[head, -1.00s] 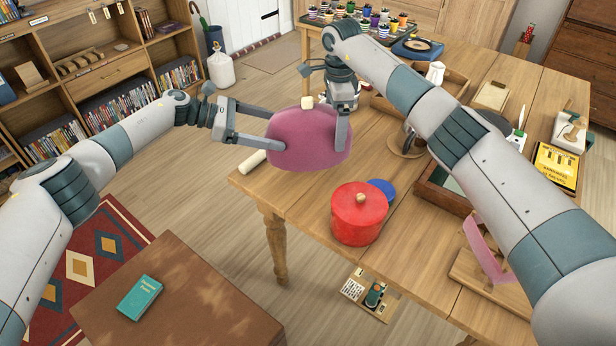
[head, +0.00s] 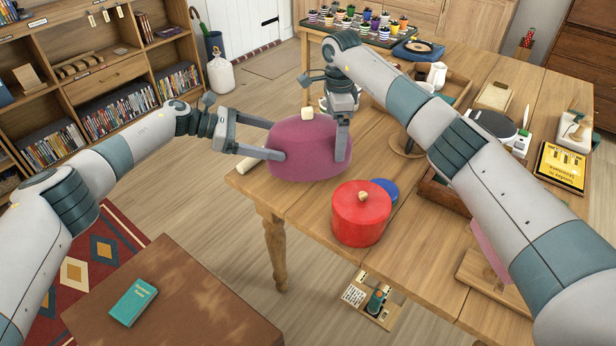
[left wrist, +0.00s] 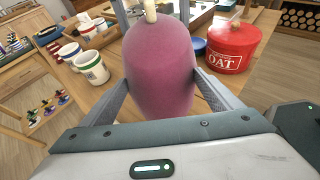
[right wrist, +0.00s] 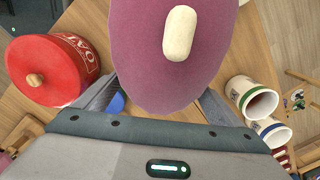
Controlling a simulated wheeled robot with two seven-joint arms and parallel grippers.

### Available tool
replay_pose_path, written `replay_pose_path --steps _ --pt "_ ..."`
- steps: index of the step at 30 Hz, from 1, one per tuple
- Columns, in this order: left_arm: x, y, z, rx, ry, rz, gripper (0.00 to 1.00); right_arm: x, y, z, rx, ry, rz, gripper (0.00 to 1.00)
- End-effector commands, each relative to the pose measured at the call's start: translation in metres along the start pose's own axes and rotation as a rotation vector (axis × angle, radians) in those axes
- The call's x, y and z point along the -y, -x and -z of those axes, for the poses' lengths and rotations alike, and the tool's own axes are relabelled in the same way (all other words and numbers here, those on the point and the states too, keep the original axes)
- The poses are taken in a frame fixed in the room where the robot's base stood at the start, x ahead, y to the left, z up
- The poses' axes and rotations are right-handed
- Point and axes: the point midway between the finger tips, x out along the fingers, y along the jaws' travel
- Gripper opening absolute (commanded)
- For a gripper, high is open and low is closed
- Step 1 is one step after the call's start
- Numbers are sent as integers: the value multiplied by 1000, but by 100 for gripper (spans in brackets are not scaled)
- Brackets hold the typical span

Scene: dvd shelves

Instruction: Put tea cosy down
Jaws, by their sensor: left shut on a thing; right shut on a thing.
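The tea cosy (head: 308,152) is a plum-pink dome with a cream toggle on top, upright at the left end of the wooden table (head: 290,205). My left gripper (head: 276,140) is shut on its left side and my right gripper (head: 342,145) is shut on its right side. In the left wrist view the cosy (left wrist: 160,70) stands between the left fingers. In the right wrist view the cosy (right wrist: 165,70) fills the space between the right fingers. I cannot tell whether its lower rim touches the table.
A red oat tin (head: 360,215) stands just right of the cosy, with a blue disc (head: 384,190) behind it. Banded mugs (left wrist: 92,67) stand near the cosy in the left wrist view. A cream roll (head: 250,160) lies by the table's left edge.

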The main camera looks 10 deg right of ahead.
Motion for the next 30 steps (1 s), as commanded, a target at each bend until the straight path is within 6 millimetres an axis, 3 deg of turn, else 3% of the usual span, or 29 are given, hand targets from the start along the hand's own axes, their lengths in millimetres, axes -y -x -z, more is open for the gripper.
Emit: replay_pose_path --steps 1,19,20,21,30 --pt "3 -7 1 3 -2 9 60 0 0 -8 13 10 5 65" --pt "3 -8 4 3 -2 9 60 0 -4 -8 12 10 5 65" --pt "4 -8 5 2 -2 10 89 0 -5 -8 12 10 4 94" --pt "4 -8 5 2 -2 9 99 0 -5 -8 11 10 3 100" --pt "1 -3 6 1 -1 3 100 0 -6 -3 4 4 1 100"
